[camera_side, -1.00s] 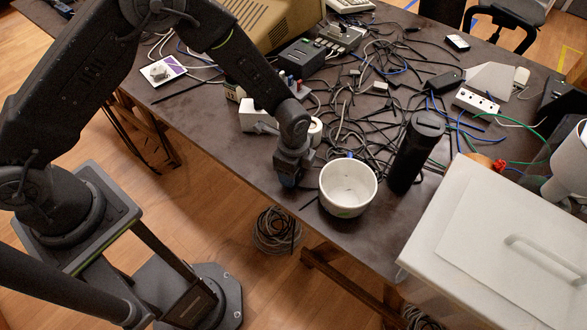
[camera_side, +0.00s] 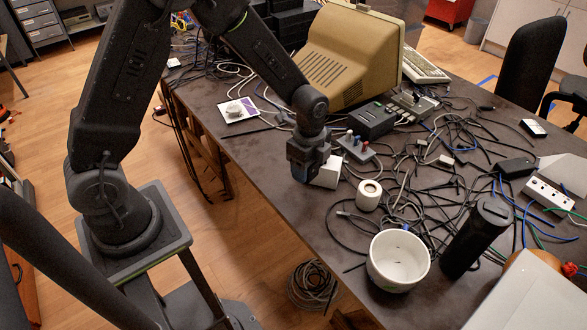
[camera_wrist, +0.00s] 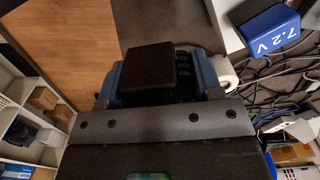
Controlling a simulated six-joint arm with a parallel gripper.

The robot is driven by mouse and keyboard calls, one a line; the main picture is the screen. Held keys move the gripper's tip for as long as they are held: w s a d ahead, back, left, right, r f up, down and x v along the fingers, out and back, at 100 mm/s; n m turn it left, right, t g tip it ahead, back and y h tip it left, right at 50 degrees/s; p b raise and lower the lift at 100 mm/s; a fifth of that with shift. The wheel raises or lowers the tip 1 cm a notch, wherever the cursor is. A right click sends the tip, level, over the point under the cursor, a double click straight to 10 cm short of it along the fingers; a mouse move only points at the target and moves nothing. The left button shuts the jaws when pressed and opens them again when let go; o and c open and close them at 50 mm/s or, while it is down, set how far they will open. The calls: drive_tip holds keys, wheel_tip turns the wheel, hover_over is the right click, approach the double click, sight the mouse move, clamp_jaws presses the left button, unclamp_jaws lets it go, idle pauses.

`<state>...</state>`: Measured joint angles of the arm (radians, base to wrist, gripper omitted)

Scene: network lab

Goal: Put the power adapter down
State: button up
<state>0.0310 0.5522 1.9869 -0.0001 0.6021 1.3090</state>
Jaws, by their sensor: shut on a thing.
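The black, blocky power adapter (camera_wrist: 148,73) is held between the blue fingers of my gripper (camera_wrist: 160,80) in the wrist view. It covers much of the space between the fingers. In the side view my gripper (camera_side: 304,172) is low over the near left edge of the dark table (camera_side: 235,145), just left of a white block (camera_side: 328,173). The adapter cannot be made out there behind the gripper. Whether it touches the table is unclear.
Cables tangle across the table's middle. A blue block marked 7.2 V (camera_wrist: 268,28) is near. Bare tabletop lies along the near edge.

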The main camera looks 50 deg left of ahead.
drive_tip(key=s+a+n, duration=0.2)
drive_tip(key=s+a, duration=0.1)
drive_tip(key=a, duration=0.7)
drive_tip(key=s+a+n, duration=0.2)
drive_tip(key=s+a, duration=0.1)
drive_tip(key=a, duration=0.7)
drive_tip(key=s+a+n, duration=0.2)
drive_tip(key=s+a, duration=0.1)
drive_tip(key=a, duration=0.8)
hover_over(259, 153)
wheel_tip(259, 153, down, 7)
drive_tip(key=shift+a+r, duration=0.1)
drive_tip(key=shift+r, duration=0.05)
drive_tip(key=shift+w+f, duration=0.1)
drive_tip(key=shift+f, duration=1.9)
drive_tip(key=shift+f, duration=0.2)
drive_tip(key=o, duration=1)
